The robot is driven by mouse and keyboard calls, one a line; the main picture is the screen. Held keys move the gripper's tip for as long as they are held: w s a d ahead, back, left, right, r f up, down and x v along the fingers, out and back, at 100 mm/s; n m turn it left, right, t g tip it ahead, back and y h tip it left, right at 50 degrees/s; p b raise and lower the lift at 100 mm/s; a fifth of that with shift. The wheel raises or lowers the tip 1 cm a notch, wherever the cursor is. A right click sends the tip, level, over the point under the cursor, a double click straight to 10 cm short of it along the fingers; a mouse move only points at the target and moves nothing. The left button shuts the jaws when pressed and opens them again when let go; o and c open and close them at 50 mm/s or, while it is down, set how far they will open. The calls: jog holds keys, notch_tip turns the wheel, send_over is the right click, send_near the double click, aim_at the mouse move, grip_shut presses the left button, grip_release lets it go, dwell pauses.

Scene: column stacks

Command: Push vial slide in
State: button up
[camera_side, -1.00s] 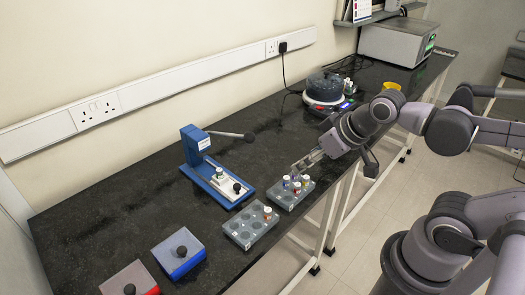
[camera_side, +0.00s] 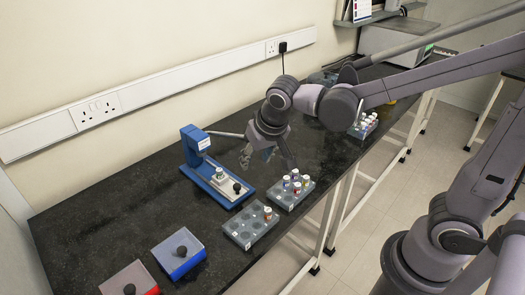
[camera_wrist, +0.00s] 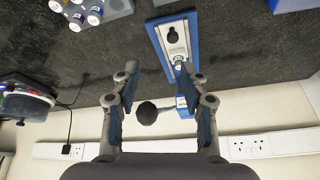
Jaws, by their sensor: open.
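The blue press (camera_side: 193,148) stands on the bench, with its blue base reaching towards the front. On that base lies a pale slide plate (camera_side: 228,184) with a black knob (camera_side: 237,188) at its front end. A white-capped vial (camera_side: 219,173) stands on the slide, near the press column. In the wrist view the slide (camera_wrist: 177,47), knob (camera_wrist: 172,34) and vial (camera_wrist: 179,63) show at upper right. My gripper (camera_wrist: 158,74) is open and empty. The dark ball of the press lever (camera_wrist: 147,112) appears between its fingers. In the side view my gripper (camera_side: 265,157) hangs right of the press.
A vial rack (camera_side: 293,196) with several vials stands right of the press base, and another (camera_side: 250,232) in front of it. A further rack (camera_side: 364,127) is at the right. A blue block (camera_side: 180,262) and a red block (camera_side: 130,281) with knobs lie at front left.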

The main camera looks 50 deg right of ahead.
aim_at(237, 186)
jog(key=shift+m+h, duration=0.3)
jog(key=shift+m, duration=0.3)
jog(key=w+f, duration=0.2)
jog(key=f, duration=0.2)
jog(key=w+f, duration=0.2)
jog(key=f, duration=0.2)
jog(key=w+a+f, duration=0.1)
jog(key=w+f, duration=0.1)
jog(key=f, duration=0.2)
jog(key=shift+w+f, duration=0.3)
jog(key=shift+w, duration=0.1)
